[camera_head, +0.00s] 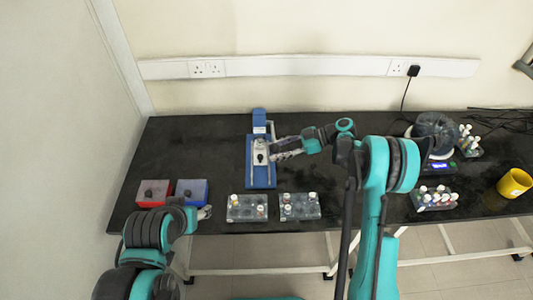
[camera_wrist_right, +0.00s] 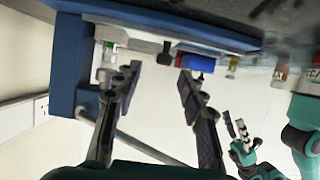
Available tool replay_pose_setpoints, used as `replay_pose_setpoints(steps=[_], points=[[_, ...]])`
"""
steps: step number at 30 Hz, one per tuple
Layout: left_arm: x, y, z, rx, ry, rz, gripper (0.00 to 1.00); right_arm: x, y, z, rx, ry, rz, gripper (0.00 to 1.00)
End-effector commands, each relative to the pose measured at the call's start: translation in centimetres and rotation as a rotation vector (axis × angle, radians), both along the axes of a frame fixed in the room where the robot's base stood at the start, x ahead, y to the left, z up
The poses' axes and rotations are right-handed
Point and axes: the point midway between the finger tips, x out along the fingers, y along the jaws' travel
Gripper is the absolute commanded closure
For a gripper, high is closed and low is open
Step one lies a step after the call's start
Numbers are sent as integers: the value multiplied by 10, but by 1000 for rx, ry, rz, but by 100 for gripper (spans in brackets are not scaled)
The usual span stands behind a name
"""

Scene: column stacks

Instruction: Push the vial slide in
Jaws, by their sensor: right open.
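The blue vial-slide device (camera_head: 261,181) stands upright-lengthwise on the black table, with a pale carriage and dark knob (camera_head: 260,157) between its rails. Its blue frame (camera_wrist_right: 66,65) fills the upper left of the right wrist view. A green-capped vial (camera_wrist_right: 107,73) shows beside that frame, partly behind a finger. My right gripper (camera_head: 279,152) is at the right side of the carriage; contact cannot be told. In the wrist view its two fingers (camera_wrist_right: 158,72) are apart with nothing between them. My left gripper (camera_head: 205,212) is by the table's front edge, its fingers (camera_wrist_right: 234,125) apart and empty.
A red box (camera_head: 153,193) and a blue box (camera_head: 192,191) stand at left. Two clear vial racks (camera_head: 247,208) (camera_head: 300,206) are in front of the device. A round dark machine (camera_head: 436,130), another rack (camera_head: 434,199) and a yellow cup (camera_head: 514,183) are at right.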

Motion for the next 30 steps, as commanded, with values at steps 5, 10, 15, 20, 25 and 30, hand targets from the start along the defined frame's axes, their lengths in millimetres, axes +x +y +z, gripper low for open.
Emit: replay_pose_setpoints(steps=[5,10,15,20,25,30], points=[[0,0,0,0,0,0,45,1,-37,15,0,1,-4,59],[0,0,0,0,0,0,45,1,-58,24,0,-1,-2,59],[0,0,0,0,0,0,45,1,-65,27,0,0,-1,59],[0,0,0,0,0,0,45,1,-65,27,0,0,0,59],[0,0,0,0,0,0,45,1,-65,27,0,0,0,59],[0,0,0,0,0,0,45,1,-65,27,0,0,-1,59]])
